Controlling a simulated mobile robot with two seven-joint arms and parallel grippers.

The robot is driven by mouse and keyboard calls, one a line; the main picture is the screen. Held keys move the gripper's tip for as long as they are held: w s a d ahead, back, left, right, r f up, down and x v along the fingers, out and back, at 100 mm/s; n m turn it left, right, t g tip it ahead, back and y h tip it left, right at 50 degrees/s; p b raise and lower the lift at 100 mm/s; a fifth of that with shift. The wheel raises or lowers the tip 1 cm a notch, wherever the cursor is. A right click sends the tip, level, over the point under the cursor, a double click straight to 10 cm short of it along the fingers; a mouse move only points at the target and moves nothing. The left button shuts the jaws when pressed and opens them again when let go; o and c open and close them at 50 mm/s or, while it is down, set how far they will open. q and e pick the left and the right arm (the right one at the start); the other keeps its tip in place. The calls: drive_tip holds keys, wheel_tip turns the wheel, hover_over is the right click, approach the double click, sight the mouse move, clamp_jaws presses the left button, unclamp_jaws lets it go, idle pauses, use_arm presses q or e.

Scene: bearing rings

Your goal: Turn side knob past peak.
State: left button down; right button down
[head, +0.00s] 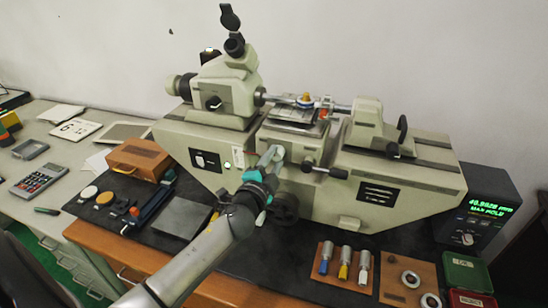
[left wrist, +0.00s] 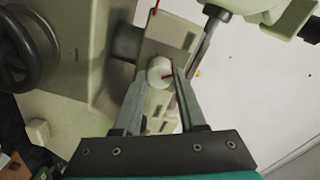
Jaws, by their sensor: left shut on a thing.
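The side knob is a small pale cylinder with a red mark on its face. In the left wrist view the knob (left wrist: 159,72) sits between the two grey fingers of my left gripper (left wrist: 160,80). In the head view my left gripper (head: 270,157), with teal parts, reaches the front of the grey-green measuring machine (head: 232,143) and is shut on the knob (head: 280,153), which is partly covered by the fingers. A display box (head: 485,205) at the right shows green digits and text too small to read surely. My right gripper is not in view.
A black lever handle (head: 338,173) projects just right of my gripper, and a dark handwheel (head: 285,206) is below it. Coloured-handled tools (head: 345,262), a ring board (head: 408,279), a wooden box (head: 139,158) and red and green boxes (head: 467,272) lie around the machine.

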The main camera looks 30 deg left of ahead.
use_arm(q)
drive_tip(key=m+p, duration=0.1)
drive_tip(key=m, duration=0.6)
drive_tip(key=m+p, duration=0.1)
drive_tip(key=m, duration=0.5)
drive_tip(key=shift+y, duration=0.3)
drive_tip(key=m+p, duration=0.2)
drive_tip(key=m, duration=0.4)
drive_tip(key=shift+m, duration=0.3)
drive_tip(key=m+p, duration=0.1)
drive_tip(key=m, duration=0.4)
drive_tip(key=shift+f+m+p, duration=0.1)
drive_tip(key=shift+m+p, duration=0.2)
drive_tip(key=shift+p, duration=0.1)
drive_tip(key=shift+c, duration=2.4)
unclamp_jaws()
drive_tip(key=shift+s, duration=0.15)
drive_tip(key=v, duration=1.5)
drive_tip(key=shift+f+b, duration=0.2)
drive_tip(key=shift+b, duration=0.25)
